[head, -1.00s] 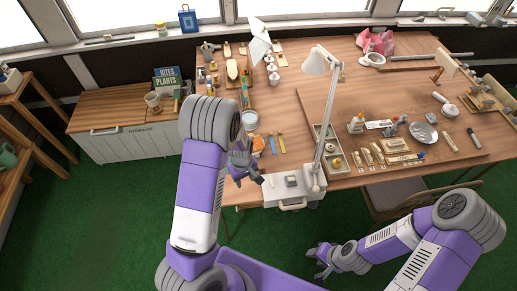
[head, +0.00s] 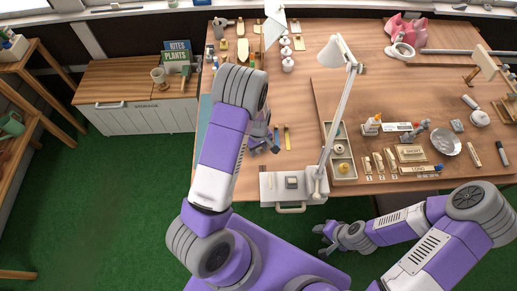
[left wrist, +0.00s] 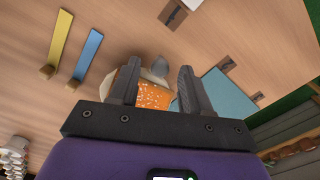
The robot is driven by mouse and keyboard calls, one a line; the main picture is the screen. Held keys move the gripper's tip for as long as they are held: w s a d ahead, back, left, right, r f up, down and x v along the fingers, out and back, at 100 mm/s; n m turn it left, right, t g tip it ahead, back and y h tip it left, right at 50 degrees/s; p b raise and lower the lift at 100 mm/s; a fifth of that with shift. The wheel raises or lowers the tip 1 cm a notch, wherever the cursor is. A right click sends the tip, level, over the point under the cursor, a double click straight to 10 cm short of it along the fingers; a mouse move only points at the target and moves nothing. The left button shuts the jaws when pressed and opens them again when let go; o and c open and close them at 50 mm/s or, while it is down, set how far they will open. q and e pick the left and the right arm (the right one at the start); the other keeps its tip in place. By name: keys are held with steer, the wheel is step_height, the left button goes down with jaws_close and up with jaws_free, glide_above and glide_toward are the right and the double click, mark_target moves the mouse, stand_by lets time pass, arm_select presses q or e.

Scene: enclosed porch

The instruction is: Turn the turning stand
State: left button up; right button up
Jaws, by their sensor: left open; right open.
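In the left wrist view, an orange speckled piece (left wrist: 153,96) lies between and beyond the fingers of my open left gripper (left wrist: 159,70). A pale rounded shape (left wrist: 98,88) and a grey knob-like part (left wrist: 160,66) show beside it. These may belong to the turning stand, but the fingers hide much of it. I cannot tell whether the fingers touch it. In the head view my left gripper (head: 263,140) is over the table's left front part, and my arm hides what lies under it. My right gripper (head: 325,238) is open and empty, low in front of the table.
A blue strip (left wrist: 88,55) and a yellow strip (left wrist: 61,38) lie near the left gripper. A white lamp (head: 340,100) stands to its right, by a parts tray (head: 343,178). A storage cabinet (head: 138,95) stands at left. Green floor is free in front.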

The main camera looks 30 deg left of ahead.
arm_select(q)
steer(key=shift+f, duration=0.3)
jaws_close()
stand_by(0.5)
